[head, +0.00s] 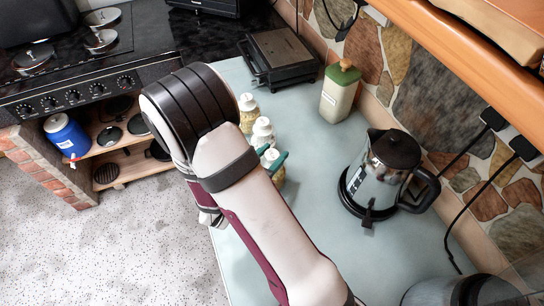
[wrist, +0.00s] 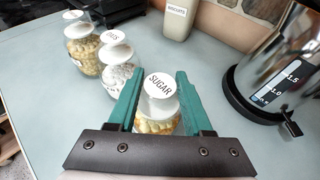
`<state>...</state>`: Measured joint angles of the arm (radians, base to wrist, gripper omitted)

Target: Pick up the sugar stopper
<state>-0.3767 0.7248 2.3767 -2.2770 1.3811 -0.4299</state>
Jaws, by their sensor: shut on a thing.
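The sugar stopper (wrist: 160,84) is a white disc-topped lid marked SUGAR, on a glass jar (wrist: 155,122) with yellowish contents. My gripper (wrist: 159,76) has teal fingers, one on each side of the stopper, and is shut on it. The stopper still appears to be at the jar's mouth; I cannot tell if it is lifted at all. In the head view, the stopper (head: 269,156) shows between the teal fingers, and my arm hides part of the jar.
Two similar jars, (wrist: 118,72) and (wrist: 82,45), stand in a row beyond the sugar jar. A kettle (head: 390,160) is to the right. A biscuits canister (head: 338,95) and a black grill (head: 278,55) stand behind. The pale worktop is clear between the jars and kettle.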

